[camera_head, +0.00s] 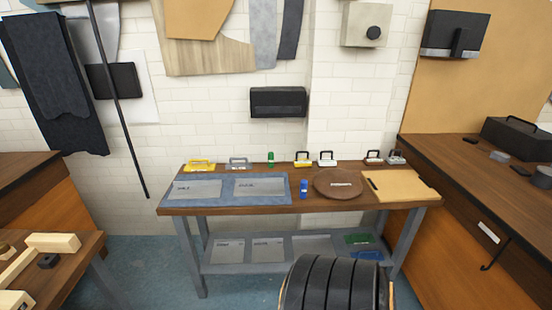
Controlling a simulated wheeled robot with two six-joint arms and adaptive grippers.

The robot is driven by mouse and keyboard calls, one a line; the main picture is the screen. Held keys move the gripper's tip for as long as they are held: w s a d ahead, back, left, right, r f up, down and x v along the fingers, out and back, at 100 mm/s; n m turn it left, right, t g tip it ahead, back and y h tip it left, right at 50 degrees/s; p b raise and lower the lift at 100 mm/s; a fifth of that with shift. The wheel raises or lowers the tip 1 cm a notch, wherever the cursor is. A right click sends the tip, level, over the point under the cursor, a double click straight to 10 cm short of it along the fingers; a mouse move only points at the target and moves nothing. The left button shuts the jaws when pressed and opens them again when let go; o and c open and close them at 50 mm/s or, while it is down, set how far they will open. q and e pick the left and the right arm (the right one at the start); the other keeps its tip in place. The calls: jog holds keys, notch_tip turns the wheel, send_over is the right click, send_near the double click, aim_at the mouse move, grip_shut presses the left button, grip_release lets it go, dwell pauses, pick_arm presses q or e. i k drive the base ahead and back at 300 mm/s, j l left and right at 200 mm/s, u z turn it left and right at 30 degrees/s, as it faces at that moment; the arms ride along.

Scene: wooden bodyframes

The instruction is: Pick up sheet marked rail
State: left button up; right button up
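Two grey sheets lie on a blue-grey mat (228,202) on the left half of the workbench. The left sheet (195,190) and the right sheet (259,189) each carry a short dark marking. Several more pale marked sheets lie on the lower shelf, among them one at the left (228,253) and one beside it (268,252). The markings are too small to read, so I cannot tell which sheet says rail. Neither of my grippers is in view.
The workbench (350,207) also holds a brown round pad (335,188), a tan board (400,188), a blue bottle (304,188) and several handled blocks at the back. A black ribbed round object (335,287) stands in front. Side benches flank it; blue floor shows left.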

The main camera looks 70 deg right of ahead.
aim_at(275, 185)
jog(key=z, duration=1.65)
